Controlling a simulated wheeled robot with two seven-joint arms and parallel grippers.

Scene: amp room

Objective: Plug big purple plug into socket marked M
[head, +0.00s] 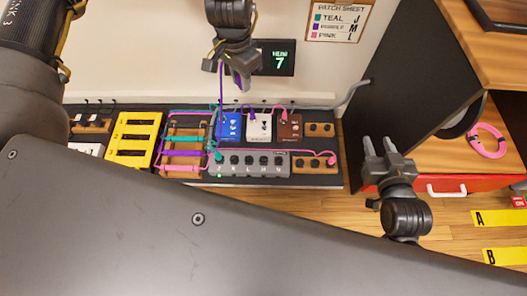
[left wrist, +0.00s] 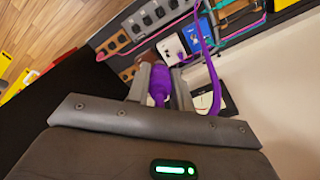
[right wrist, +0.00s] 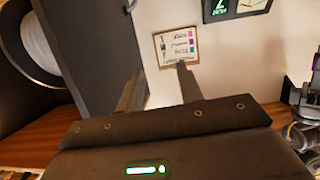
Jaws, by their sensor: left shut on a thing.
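My left gripper (head: 236,66) is shut on the big purple plug (head: 240,82), above the pedal board and in front of the wall. In the left wrist view the purple plug (left wrist: 160,84) sits between the two fingers. Its purple cable (head: 221,92) hangs down to the board. The grey socket strip (head: 285,172) on the board has a row of dark sockets with small letters below, hard to read singly. A teal plug (head: 218,157) is at its left end. My right gripper (head: 388,150) is open and empty, right of the board.
Blue (head: 229,126), white (head: 259,127) and dark brown (head: 290,127) pedals stand behind the strip. A yellow pedal (head: 134,138) is at left. A patch sheet (head: 337,18) and a display (head: 274,58) are on the wall. A black cabinet side (head: 400,85) stands at right.

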